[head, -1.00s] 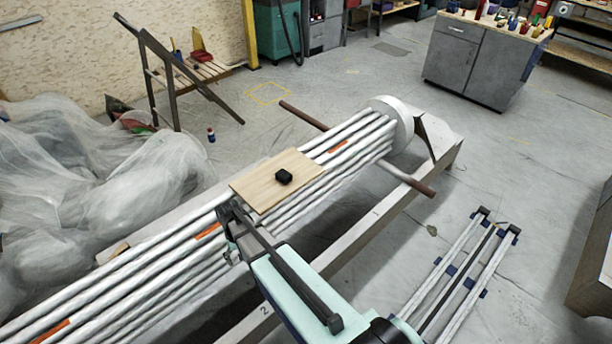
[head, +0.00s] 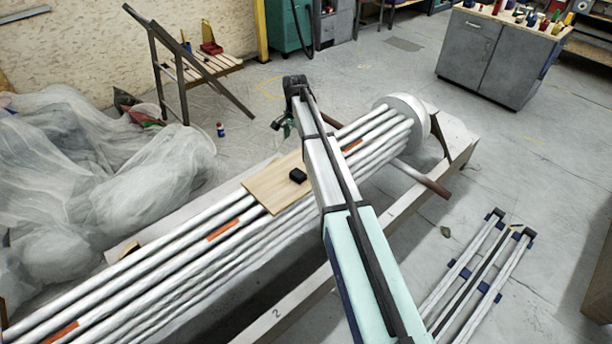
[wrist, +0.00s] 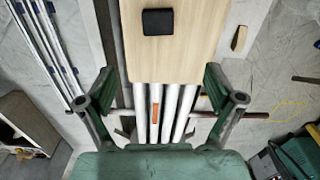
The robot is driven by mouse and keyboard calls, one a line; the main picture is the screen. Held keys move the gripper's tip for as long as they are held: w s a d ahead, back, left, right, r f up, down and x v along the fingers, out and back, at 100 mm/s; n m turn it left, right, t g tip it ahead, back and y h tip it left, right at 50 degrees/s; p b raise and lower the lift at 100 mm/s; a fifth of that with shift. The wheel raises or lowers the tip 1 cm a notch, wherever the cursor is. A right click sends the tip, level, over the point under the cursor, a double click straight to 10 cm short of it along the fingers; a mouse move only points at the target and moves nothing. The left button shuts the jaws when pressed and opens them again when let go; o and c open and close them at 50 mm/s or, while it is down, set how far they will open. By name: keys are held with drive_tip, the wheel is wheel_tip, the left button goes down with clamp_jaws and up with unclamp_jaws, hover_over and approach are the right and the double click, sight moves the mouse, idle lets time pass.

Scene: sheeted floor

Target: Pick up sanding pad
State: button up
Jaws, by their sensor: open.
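The sanding pad looks to be the small black block (head: 298,176) lying on a light wooden board (head: 265,188), which rests across the bundle of wrapped pipes. In the wrist view the black pad (wrist: 158,22) shows at the top middle, on the board (wrist: 190,62). My gripper (head: 283,122) is up beyond the board on its far side, apart from the pad. In the wrist view my gripper (wrist: 160,104) has its fingers spread wide with nothing between them. My arm hides the right part of the board in the head view.
The wrapped pipes (head: 170,262) end at a round white cap (head: 408,112). A rusty bar (head: 428,182) crosses beneath them. Plastic sheeting (head: 120,190) is heaped at left. Rails (head: 470,270) lie on the floor at right.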

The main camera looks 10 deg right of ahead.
drive_tip(key=p, duration=0.1)
approach(298, 173)
drive_tip(key=f, duration=0.5)
drive_tip(key=shift+w+a+f, duration=0.1)
drive_tip(key=shift+w, duration=0.1)
drive_tip(key=shift+s+f+p, duration=0.2)
drive_tip(key=shift+f+p, duration=0.45)
drive_tip(key=shift+f, duration=1.95)
drive_tip(key=c, duration=1.1)
